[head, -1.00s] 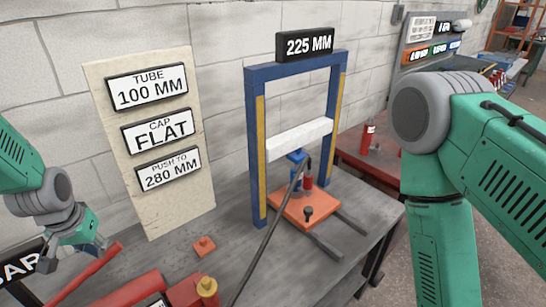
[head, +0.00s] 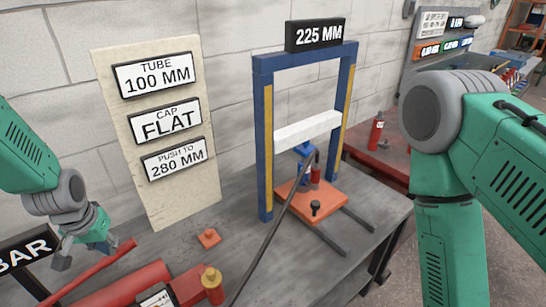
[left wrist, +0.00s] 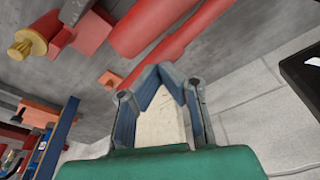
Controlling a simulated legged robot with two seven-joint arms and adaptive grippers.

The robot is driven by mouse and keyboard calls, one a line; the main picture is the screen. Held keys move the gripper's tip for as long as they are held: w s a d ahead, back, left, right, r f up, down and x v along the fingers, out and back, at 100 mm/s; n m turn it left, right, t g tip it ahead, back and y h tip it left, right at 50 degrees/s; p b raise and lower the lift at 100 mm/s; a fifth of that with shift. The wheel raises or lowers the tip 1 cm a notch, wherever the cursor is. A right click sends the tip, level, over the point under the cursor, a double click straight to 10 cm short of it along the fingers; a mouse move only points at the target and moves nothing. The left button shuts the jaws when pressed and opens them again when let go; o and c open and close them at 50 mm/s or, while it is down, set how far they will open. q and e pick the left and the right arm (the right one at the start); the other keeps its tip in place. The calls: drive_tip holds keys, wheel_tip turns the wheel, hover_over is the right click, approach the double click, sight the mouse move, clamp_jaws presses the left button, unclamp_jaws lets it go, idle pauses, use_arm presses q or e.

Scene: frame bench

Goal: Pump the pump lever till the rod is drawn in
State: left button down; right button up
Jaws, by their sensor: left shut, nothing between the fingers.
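The red pump lever (head: 92,272) slants up to the right over the bench beside the red pump body (head: 128,287). My left gripper (head: 85,258) is shut and empty just above and behind the lever in the head view. In the left wrist view its fingertips (left wrist: 165,70) meet close to the lever (left wrist: 185,38); I cannot tell whether they touch. The blue press frame (head: 262,140) holds a white crossbar (head: 308,129) above a red cylinder (head: 315,175) on an orange plate (head: 300,204). Its display (head: 315,34) reads 225 MM. My right gripper is out of view.
A board (head: 120,150) shows TUBE 100 MM, CAP FLAT and PUSH TO 280 MM. A dark hose (head: 262,245) runs from the press across the bench. A small orange block (head: 208,237) and a brass-topped red fitting (head: 212,284) stand near the pump. My right arm fills the right side.

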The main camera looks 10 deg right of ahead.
use_arm(q)
wheel_tip(320, 180, down, 6)
drive_tip(key=b, duration=0.3)
wheel_tip(320, 180, up, 10)
drive_tip(key=p, duration=0.9)
drive_tip(key=shift+f, duration=0.35)
wheel_tip(320, 180, down, 9)
drive_tip(key=b, duration=0.5)
drive_tip(key=shift+b, duration=0.35)
wheel_tip(320, 180, up, 9)
drive_tip(key=p, duration=0.7)
drive_tip(key=shift+a+p, duration=0.1)
drive_tip(key=shift+p, duration=0.3)
